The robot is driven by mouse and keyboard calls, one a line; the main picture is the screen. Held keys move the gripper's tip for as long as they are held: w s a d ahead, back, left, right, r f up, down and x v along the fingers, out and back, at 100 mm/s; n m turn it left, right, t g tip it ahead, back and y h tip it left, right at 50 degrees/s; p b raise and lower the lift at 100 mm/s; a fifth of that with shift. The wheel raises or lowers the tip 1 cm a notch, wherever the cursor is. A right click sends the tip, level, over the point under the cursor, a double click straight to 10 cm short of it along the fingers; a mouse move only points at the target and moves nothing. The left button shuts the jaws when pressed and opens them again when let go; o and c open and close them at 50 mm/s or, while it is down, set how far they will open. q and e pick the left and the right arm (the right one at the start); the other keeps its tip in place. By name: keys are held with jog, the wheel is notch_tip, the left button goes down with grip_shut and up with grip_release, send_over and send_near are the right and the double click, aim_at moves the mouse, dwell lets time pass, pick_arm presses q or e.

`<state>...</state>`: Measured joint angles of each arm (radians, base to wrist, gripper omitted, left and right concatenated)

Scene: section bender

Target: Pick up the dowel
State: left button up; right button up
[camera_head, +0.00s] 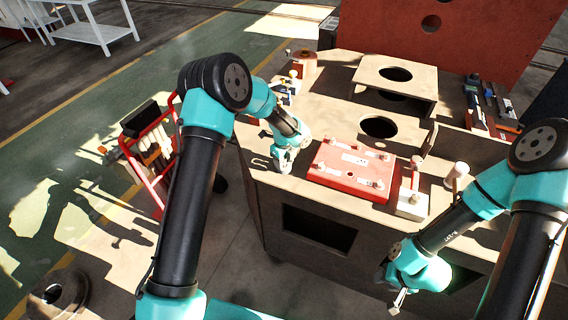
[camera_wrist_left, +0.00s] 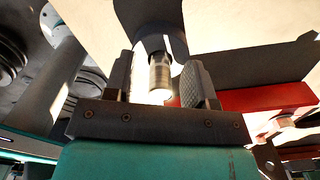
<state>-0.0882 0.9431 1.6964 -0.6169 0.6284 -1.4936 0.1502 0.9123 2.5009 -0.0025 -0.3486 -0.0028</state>
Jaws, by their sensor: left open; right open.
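A short metallic cylinder (camera_wrist_left: 160,74), which looks like the dowel, shows in the left wrist view. It appears between the two fingers of my left gripper (camera_wrist_left: 158,84), with a visible gap to the finger on the right. I cannot tell how deep it sits between them. In the head view my left gripper (camera_head: 283,164) points down at the left end of the workbench top (camera_head: 265,182), and the cylinder is not clearly visible there. My right gripper (camera_head: 397,299) is open and empty, low in front of the bench.
A red plate (camera_head: 350,170) with several knobs lies just right of my left gripper. Beside it stand a pale block (camera_head: 411,204) with a red upright and a pale round post (camera_head: 457,175). Tools (camera_head: 487,100) lie at the back right. A red rack (camera_head: 150,155) stands left of the bench.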

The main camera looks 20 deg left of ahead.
pick_arm(q)
jog(key=shift+c, duration=0.5)
grip_shut()
